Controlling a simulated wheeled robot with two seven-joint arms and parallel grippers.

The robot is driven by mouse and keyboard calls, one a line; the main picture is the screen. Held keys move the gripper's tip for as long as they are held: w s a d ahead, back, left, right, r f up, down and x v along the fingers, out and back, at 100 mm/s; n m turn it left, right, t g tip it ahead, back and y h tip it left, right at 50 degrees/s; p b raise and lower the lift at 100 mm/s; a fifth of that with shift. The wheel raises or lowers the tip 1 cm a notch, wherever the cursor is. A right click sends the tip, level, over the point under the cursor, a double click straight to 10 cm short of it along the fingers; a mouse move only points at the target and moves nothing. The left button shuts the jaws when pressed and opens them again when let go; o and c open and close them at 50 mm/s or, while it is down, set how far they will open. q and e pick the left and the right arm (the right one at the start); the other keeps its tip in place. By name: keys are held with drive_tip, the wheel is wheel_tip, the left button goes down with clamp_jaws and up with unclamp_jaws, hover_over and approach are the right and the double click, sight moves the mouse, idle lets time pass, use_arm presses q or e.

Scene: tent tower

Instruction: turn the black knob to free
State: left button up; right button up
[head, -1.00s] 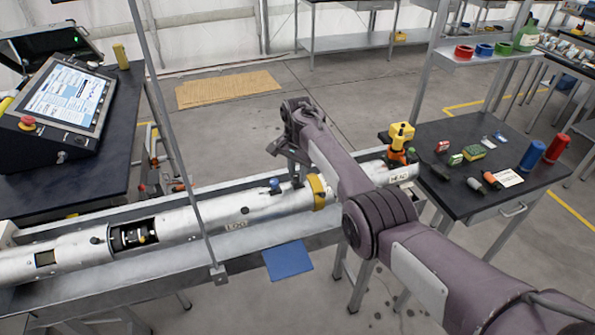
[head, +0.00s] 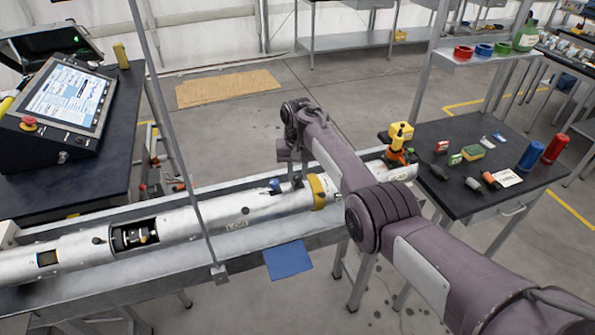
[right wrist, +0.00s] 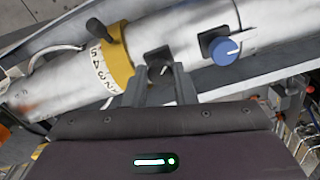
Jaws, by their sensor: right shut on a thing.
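A long silver tube (head: 195,222) lies in a grey trough. In the right wrist view, a small black knob (right wrist: 158,68) sits on the tube between the yellow ring (right wrist: 115,55) and the blue knob (right wrist: 222,50). My right gripper (right wrist: 160,76) is shut on the black knob, and the fingers partly hide it. In the head view my right gripper (head: 292,170) is over the tube, between the blue knob (head: 275,185) and the yellow ring (head: 317,191); the black knob is mostly hidden there. Which setting the knob points to I cannot tell. My left gripper is out of view.
The yellow ring has a black handle (right wrist: 101,30) and a white numbered band (right wrist: 103,68) beside it. A thin grey post (head: 180,135) rises in front of the tube. A dark table (head: 450,192) with small parts is at right, a control console (head: 65,100) at left.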

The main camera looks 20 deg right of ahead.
sight(297, 176)
drive_tip(key=n, duration=0.4)
drive_tip(key=shift+n, duration=0.3)
drive_tip(key=n, duration=0.5)
drive_tip(key=shift+r+b, duration=0.1)
drive_tip(key=shift+b, duration=0.3)
drive_tip(key=shift+n, duration=0.3)
drive_tip(key=shift+w, duration=0.1)
drive_tip(key=o, duration=1)
wheel_tip(297, 176, up, 7)
drive_tip(key=p, duration=0.6)
drive_tip(key=shift+r, duration=0.35)
